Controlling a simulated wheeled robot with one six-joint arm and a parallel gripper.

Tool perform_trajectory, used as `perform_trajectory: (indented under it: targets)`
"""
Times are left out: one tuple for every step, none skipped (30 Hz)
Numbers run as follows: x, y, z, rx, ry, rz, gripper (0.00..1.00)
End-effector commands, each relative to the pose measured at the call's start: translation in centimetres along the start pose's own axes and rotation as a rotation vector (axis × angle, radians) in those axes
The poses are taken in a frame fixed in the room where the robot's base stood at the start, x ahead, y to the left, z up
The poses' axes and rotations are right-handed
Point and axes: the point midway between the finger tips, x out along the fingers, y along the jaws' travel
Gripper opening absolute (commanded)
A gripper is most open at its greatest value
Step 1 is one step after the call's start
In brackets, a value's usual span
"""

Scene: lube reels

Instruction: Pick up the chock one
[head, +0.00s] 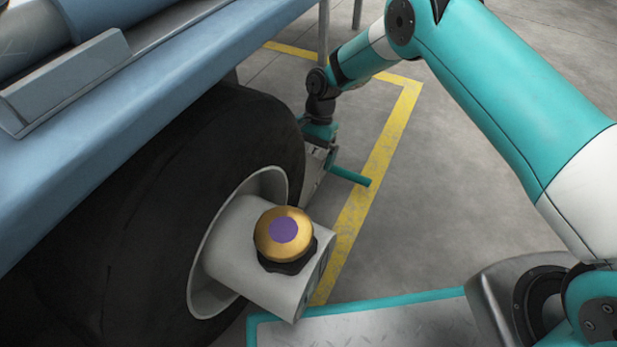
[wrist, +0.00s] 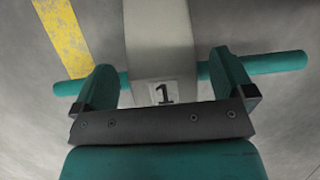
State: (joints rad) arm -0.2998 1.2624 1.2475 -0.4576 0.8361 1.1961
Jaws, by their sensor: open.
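Chock one is a pale grey block (wrist: 158,40) with a black "1" on a white label (wrist: 165,93) in the wrist view. A teal bar (wrist: 280,63) sticks out on both sides of it. My gripper (wrist: 160,62) is open, with one teal finger on each side of the block and gaps between fingers and block. In the head view, my gripper (head: 322,140) is low beside the tyre, and the teal bar (head: 350,176) shows just below it. The chock is mostly hidden there by the tyre and gripper.
A large black tyre (head: 110,210) under a blue vehicle body (head: 150,85) stands close on the left. Its pale hub carries a gold knob with a purple top (head: 283,231). A yellow floor line (head: 385,145) runs past the gripper.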

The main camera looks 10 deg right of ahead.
Motion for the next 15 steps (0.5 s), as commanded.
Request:
perform_trajectory:
  targets:
    - [0.70,-0.02,-0.15,0.000,0.001,-0.001,1.00]
    - [0.74,-0.03,-0.12,0.000,0.001,-0.001,1.00]
    - [0.71,-0.03,-0.07,0.000,0.001,-0.001,1.00]
    - [0.65,-0.04,-0.04,0.000,0.001,-0.001,1.00]
    - [0.59,-0.04,-0.01,0.000,0.001,-0.001,1.00]
    - [0.54,-0.04,0.01,0.000,0.001,-0.001,1.00]
    - [0.54,-0.04,0.01,0.000,0.001,-0.001,1.00]
    - [0.53,-0.04,0.01,0.000,0.001,-0.001,1.00]
    - [0.53,-0.03,0.01,0.000,0.001,-0.001,0.95]
    - [0.53,-0.03,0.01,0.000,0.001,-0.001,0.89]
    - [0.53,-0.03,0.01,0.000,0.001,-0.001,0.82]
    - [0.53,-0.03,0.01,0.000,0.001,-0.001,0.72]
    - [0.53,-0.03,0.01,0.000,0.001,-0.001,0.66]
    - [0.53,-0.03,0.00,0.000,0.001,-0.001,0.59]
    - [0.53,-0.03,0.00,0.000,0.001,-0.001,0.49]
